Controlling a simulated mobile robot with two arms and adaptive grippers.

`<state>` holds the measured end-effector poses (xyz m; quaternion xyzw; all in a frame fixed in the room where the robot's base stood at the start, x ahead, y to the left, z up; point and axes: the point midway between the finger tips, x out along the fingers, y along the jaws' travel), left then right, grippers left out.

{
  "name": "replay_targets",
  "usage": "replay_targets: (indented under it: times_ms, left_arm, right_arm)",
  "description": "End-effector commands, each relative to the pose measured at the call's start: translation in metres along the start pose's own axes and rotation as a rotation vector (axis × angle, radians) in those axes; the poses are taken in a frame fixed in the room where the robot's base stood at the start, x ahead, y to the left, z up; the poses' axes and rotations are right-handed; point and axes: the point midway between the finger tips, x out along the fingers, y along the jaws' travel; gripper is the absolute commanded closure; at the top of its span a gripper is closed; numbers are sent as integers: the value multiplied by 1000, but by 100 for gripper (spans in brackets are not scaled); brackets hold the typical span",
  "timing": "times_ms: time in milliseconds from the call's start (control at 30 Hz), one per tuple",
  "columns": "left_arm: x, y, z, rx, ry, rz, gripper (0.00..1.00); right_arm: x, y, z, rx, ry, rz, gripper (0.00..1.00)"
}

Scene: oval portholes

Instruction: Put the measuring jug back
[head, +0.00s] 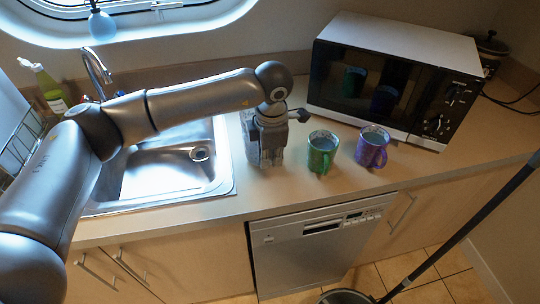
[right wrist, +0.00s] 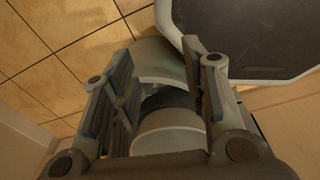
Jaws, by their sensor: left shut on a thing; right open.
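My left gripper (head: 268,158) points down at the counter just right of the sink. It is shut on a clear, greyish vessel that looks like the measuring jug (head: 248,140). The gripper hides most of the jug, and only its left side shows. The jug appears to be at counter level, but I cannot tell if its base touches the counter. My right gripper (right wrist: 160,75) shows only in the right wrist view. It is open and empty, over the tiled floor and parts of my own body.
A green mug (head: 322,152) and a purple mug (head: 371,148) stand just right of the left gripper. A microwave (head: 395,80) stands behind them. The steel sink (head: 165,175) lies left, with a tap (head: 97,72) and a green bottle (head: 50,92). The counter's right front is clear.

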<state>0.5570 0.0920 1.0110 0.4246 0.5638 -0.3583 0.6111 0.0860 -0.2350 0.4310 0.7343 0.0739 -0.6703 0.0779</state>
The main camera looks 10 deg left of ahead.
Motion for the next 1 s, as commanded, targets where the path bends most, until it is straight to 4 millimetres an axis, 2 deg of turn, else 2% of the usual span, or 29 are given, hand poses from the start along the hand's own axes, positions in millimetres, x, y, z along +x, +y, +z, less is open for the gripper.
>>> replay_targets:
  times_ms: [33,100,533,567,733,1000]
  left_arm:
    - [2,0,0,-1,1,-1,100]
    - [8,-1,0,-1,-1,0,100]
    - [18,-2,0,-1,-2,2,100]
    - [18,-2,0,-1,-1,2,89]
    - [17,-2,0,-1,-1,1,68]
    - [16,-2,0,-1,-1,1,68]
  right_arm:
    - [-8,0,-1,0,0,0,58]
    - [-11,0,-1,0,0,0,58]
    - [-6,0,-1,0,0,0,58]
    - [-6,0,-1,0,0,0,58]
    - [-7,0,-1,0,1,0,58]
    - [-7,0,-1,0,1,0,58]
